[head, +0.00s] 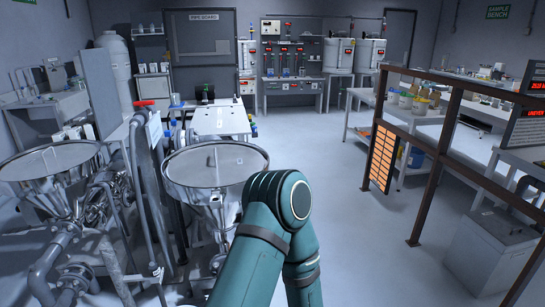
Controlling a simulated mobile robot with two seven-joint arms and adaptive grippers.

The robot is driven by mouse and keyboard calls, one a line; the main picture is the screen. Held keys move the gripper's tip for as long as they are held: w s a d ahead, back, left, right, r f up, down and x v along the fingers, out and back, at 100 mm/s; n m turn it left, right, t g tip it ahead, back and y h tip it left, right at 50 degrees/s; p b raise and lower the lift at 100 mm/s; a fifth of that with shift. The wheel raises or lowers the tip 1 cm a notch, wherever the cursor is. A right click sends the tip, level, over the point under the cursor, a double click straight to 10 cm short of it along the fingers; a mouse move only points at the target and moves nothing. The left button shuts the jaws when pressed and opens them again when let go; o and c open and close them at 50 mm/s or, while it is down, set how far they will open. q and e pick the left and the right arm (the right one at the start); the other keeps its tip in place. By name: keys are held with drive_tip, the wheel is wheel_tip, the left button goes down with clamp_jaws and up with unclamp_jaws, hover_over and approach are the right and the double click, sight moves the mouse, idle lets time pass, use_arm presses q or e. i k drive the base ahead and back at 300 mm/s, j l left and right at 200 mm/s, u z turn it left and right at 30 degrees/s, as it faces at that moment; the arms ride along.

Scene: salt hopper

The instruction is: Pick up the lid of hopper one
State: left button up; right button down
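Two steel hoppers show in the head view, and I cannot read which is hopper one. The nearer middle hopper (212,205) has a round, flat, grey lid (190,163) resting on its top, with a thin upright piece near the lid's centre. The left hopper (55,192) has a similar round lid (25,166) on top. Both lids look closed. A teal arm of mine rises from the bottom, its bent joint just right of the middle hopper and in front of its right side. Neither of my grippers is in view.
Pipes and a red-handled valve (144,104) stand between the hoppers. A white table (220,122) is behind the middle hopper. A brown metal frame (441,142) with an orange panel (381,156) stands at right. Grey floor (345,215) is clear between my arm and that frame.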

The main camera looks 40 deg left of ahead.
sight(220, 165)
drive_tip(key=i+l, duration=0.1)
drive_tip(key=i, duration=0.35)
drive_tip(key=i+l+u, duration=0.1)
drive_tip(key=i, duration=0.3)
drive_tip(key=i+l, duration=0.1)
drive_tip(key=i, duration=0.35)
drive_tip(key=i+u, duration=0.2)
drive_tip(key=u, duration=0.3)
drive_tip(key=i+u, duration=0.2)
drive_tip(key=u, duration=0.25)
drive_tip(key=i+l+u, duration=0.2)
drive_tip(key=u, duration=0.3)
